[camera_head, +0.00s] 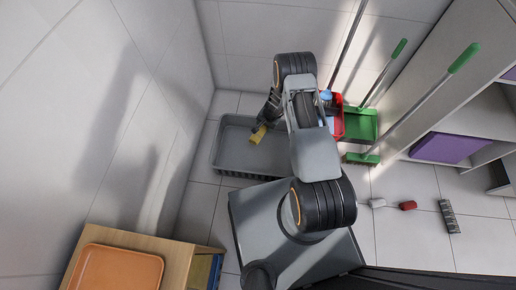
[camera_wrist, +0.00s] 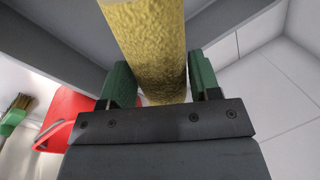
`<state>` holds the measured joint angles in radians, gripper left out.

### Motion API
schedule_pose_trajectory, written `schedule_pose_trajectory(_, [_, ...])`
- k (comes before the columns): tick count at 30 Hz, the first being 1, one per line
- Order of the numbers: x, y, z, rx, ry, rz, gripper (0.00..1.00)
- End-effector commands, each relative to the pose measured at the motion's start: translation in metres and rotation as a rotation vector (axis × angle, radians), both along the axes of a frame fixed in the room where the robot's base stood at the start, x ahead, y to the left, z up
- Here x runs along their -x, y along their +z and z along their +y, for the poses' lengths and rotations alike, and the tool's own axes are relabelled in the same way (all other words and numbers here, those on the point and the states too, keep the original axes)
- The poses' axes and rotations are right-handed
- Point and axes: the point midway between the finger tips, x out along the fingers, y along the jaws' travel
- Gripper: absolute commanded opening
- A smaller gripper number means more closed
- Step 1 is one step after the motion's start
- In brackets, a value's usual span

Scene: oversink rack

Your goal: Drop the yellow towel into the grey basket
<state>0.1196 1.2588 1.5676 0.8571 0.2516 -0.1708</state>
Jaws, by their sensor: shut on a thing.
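The yellow towel (camera_head: 258,134) is a small rolled yellow piece at the tip of my gripper (camera_head: 265,124). In the wrist view the towel (camera_wrist: 150,45) looks like a rough yellow roll between the two green-padded fingers of my gripper (camera_wrist: 160,85), which are shut on it. The grey basket (camera_head: 232,158) stands on the floor below, a wide, shallow bin with ribbed sides. In the head view the towel appears over the basket's inside. Its exact height above the basket floor is hard to tell. My arm hides the basket's right part.
A red dustpan or bucket (camera_head: 338,118), a green dustpan (camera_head: 361,124) and a green brush (camera_head: 364,158) stand right of the basket. A shelf with a purple box (camera_head: 448,147) is at the right. A wooden cabinet with an orange tray (camera_head: 117,268) is at lower left. Walls close in behind.

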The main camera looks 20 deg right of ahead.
Motion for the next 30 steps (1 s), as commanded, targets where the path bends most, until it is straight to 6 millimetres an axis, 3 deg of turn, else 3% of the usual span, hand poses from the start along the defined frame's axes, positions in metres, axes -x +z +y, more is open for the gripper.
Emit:
schedule_pose_trajectory(18, [0.000,-0.055,-0.002,-0.001,-0.006,0.000,0.34])
schedule_pose_trajectory(29, [0.000,-0.059,-0.002,-0.001,-0.005,-0.001,0.34])
schedule_pose_trajectory(30, [0.000,-0.059,-0.002,-0.001,-0.005,-0.001,0.61])
